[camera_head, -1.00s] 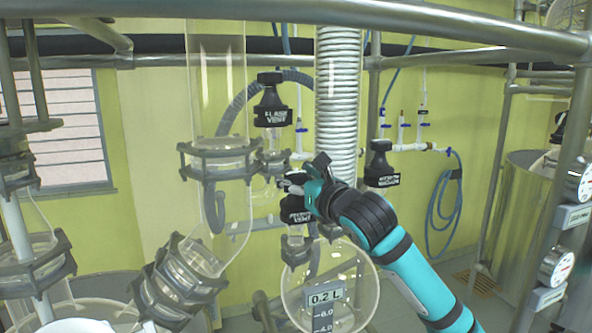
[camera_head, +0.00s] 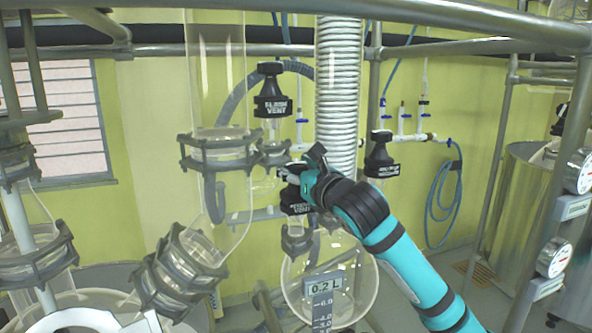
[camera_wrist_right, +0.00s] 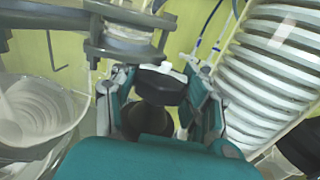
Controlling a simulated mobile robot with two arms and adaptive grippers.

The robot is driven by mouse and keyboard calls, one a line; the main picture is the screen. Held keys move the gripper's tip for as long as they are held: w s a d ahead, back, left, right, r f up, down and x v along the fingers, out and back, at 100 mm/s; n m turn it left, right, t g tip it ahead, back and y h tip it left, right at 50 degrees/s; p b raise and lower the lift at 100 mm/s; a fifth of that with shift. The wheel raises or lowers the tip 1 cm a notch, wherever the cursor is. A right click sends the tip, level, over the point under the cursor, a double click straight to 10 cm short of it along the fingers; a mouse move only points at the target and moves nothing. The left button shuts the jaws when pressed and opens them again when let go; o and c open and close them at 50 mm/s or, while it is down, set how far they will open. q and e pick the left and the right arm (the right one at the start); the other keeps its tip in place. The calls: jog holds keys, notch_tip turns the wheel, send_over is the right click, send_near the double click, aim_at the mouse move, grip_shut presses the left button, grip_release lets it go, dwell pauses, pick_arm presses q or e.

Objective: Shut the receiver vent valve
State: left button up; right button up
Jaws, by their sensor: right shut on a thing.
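The receiver vent valve (camera_head: 294,202) is a black knob with white lettering above the round glass receiver (camera_head: 350,278), marked 0.2 L. My right gripper (camera_head: 292,174) is at the top of this knob, its arm coming in from the lower right. In the right wrist view, the black knob (camera_wrist_right: 157,88) with a white top sits between the two fingers of the gripper (camera_wrist_right: 163,92), which is shut on it. The fingers hide part of the knob in the head view. My left gripper is not in view.
The similar flash vent valve (camera_head: 271,96) stands above and to the left. Another black valve (camera_head: 381,160) is to the right. A white ribbed hose (camera_head: 338,75) hangs just behind my gripper. Glass columns with grey clamps (camera_head: 218,152) stand to the left.

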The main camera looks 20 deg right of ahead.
jog(key=shift+h, duration=0.3)
jog(key=m+h, duration=0.2)
jog(key=h, duration=0.1)
jog(key=m+h, duration=0.2)
jog(key=h, duration=0.1)
jog(key=shift+a+m+h, duration=0.1)
jog(key=shift+m+h, duration=0.3)
jog(key=shift+m+g+h, duration=0.75)
jog(key=shift+m+h, duration=0.25)
jog(key=shift+h, duration=0.45)
jog(key=shift+m+g+h, duration=0.75)
jog(key=shift+m+h, duration=0.25)
jog(key=shift+h, duration=0.45)
jog(key=shift+f, duration=0.1)
jog(key=o, duration=0.9)
jog(key=v, duration=1.2)
